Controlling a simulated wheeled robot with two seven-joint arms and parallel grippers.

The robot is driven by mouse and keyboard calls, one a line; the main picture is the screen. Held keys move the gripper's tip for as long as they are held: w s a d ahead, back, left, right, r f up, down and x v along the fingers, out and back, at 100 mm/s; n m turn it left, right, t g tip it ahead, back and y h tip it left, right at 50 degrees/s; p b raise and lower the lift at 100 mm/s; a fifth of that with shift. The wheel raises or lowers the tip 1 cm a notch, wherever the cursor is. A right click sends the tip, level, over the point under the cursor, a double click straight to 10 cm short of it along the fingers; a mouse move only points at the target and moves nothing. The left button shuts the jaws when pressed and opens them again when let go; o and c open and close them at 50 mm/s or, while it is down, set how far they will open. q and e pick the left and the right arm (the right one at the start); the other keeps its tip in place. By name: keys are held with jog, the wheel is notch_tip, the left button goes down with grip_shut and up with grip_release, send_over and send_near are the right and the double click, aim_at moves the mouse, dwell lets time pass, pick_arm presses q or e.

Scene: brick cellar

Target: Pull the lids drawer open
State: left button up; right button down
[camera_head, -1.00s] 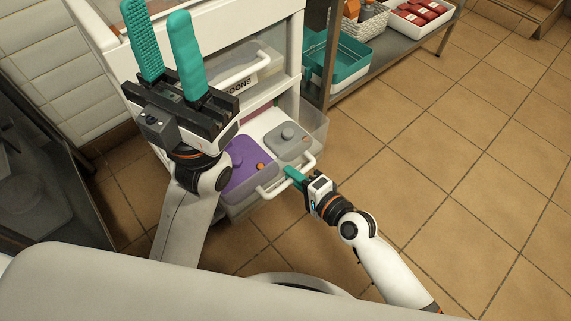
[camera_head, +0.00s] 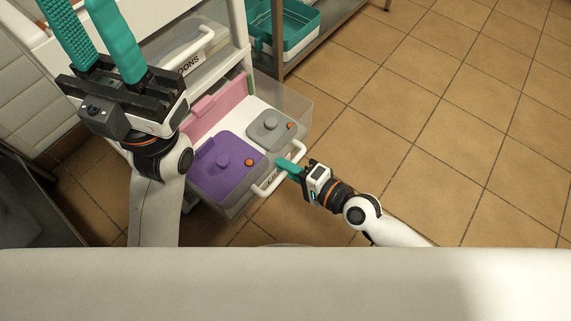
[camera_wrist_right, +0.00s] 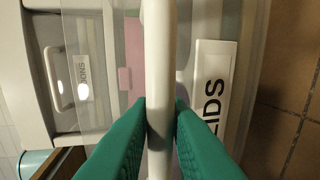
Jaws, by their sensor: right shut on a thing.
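The lids drawer (camera_head: 303,108) is a clear bin pulled well out of the white cabinet. Inside lie a purple lid (camera_head: 212,178), a grey lid (camera_head: 262,138) and a pink lid (camera_head: 205,112) behind them. My right gripper (camera_head: 284,165) is shut on the drawer's white handle (camera_head: 265,187). In the right wrist view the teal fingers (camera_wrist_right: 160,122) press both sides of the handle bar (camera_wrist_right: 158,50), beside the LIDS label (camera_wrist_right: 212,95). My left gripper (camera_head: 80,12) is raised in front of the cabinet, its teal fingers apart and empty, hiding part of the cabinet.
The spoons drawer (camera_head: 205,58) above is in the white cabinet (camera_head: 240,40). A metal shelf (camera_head: 325,38) with a teal bin (camera_head: 290,45) stands to the right of the cabinet. The tiled floor (camera_head: 440,120) to the right is clear.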

jog(key=shift+s+f, duration=0.1)
jog(key=shift+f, duration=0.05)
jog(key=c, duration=1.8)
grip_release()
jog(key=shift+o, duration=0.5)
jog(key=shift+d, duration=0.1)
jog(key=v, duration=1.2)
